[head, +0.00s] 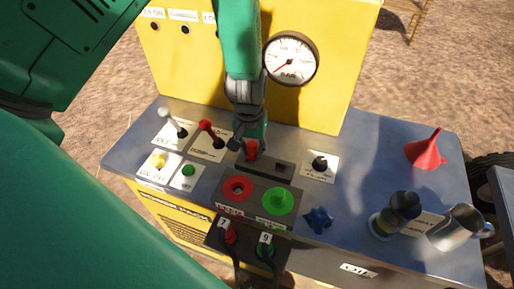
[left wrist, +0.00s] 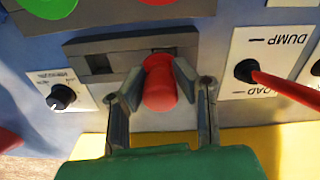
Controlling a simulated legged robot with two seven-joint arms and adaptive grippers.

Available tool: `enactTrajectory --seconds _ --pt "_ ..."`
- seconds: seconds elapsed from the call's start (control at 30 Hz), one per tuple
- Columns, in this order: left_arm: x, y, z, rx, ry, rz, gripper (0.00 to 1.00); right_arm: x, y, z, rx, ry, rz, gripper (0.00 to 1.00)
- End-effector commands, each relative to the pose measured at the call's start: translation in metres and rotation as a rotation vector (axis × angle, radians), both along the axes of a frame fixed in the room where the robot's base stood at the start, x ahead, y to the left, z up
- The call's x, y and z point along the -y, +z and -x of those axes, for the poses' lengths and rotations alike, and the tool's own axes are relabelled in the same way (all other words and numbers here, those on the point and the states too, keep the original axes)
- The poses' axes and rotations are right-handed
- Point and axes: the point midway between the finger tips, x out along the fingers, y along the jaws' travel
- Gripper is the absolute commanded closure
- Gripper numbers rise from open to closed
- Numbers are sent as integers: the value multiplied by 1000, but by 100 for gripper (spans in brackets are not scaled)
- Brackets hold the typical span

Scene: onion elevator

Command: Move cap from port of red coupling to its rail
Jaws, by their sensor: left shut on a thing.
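The red cap (head: 251,150) is between the fingers of my left gripper (head: 249,139), which is shut on it. In the left wrist view the red cap (left wrist: 160,84) sits between both fingers (left wrist: 158,88), at one end of the dark rail (left wrist: 125,46). I cannot tell whether it is seated in the rail or just above it. The rail's other slot (left wrist: 98,63) is empty. The red coupling (head: 238,189) lies in front of the rail (head: 272,168) with its port uncapped. My right gripper is not in view.
A green coupling (head: 278,201) stands beside the red one. A red-handled lever (head: 209,130) is close left of the gripper, and a black knob (head: 320,163) lies to the right. The yellow panel with a gauge (head: 291,58) rises behind. A red funnel (head: 426,151) stands far right.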

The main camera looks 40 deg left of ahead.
Motion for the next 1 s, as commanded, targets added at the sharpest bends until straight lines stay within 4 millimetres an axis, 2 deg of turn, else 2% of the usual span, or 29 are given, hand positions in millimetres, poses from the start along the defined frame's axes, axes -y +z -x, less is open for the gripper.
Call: enactTrajectory --seconds 0.5,1.0 --pt "0 -1 0 -1 2 -13 96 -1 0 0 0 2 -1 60" --pt "-13 -5 1 -1 3 0 96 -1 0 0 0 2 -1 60"
